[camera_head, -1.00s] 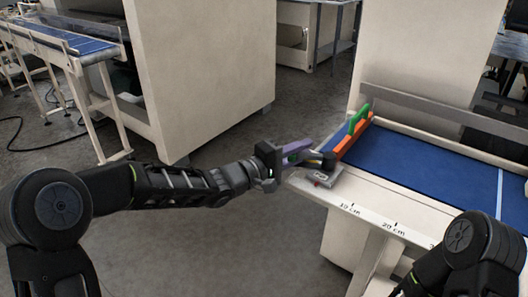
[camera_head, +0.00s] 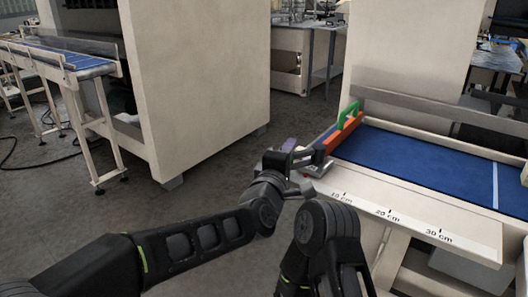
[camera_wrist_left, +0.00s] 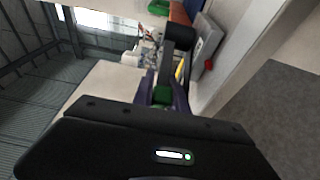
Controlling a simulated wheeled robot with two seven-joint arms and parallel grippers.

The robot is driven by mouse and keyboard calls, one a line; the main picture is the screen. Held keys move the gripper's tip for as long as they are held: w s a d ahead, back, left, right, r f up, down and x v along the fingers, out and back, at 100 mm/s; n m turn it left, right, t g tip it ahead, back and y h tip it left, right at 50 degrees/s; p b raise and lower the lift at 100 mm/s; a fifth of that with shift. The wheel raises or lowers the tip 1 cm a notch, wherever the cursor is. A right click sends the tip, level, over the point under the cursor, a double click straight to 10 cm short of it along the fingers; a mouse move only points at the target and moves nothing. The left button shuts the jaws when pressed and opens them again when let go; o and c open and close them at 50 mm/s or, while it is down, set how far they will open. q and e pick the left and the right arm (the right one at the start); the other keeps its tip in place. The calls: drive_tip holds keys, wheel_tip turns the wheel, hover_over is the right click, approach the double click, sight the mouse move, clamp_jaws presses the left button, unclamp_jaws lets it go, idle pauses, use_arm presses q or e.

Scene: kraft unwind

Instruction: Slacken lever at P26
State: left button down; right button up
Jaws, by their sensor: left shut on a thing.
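The lever (camera_head: 305,154) is a short dark arm on a black hub, mounted on a grey plate at the near left corner of the blue belt table. In the left wrist view the lever (camera_wrist_left: 165,68) runs from the black hub to a green end. My left gripper (camera_head: 288,152) has purple fingers, which also show in the left wrist view (camera_wrist_left: 162,96). They are shut around the green end, partly hiding it. The P26 label cannot be read. My right gripper is not in view.
An orange bar with a green handle (camera_head: 349,112) stands behind the lever along the belt's left edge. The table's front ledge (camera_head: 400,214) has a centimetre scale. A large cream cabinet (camera_head: 200,80) stands at the back left, with open floor before it.

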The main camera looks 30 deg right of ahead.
use_arm(q)
drive_tip(key=shift+f, duration=0.1)
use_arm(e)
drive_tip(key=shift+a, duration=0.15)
use_arm(q)
drive_tip(key=c, duration=1.3)
unclamp_jaws()
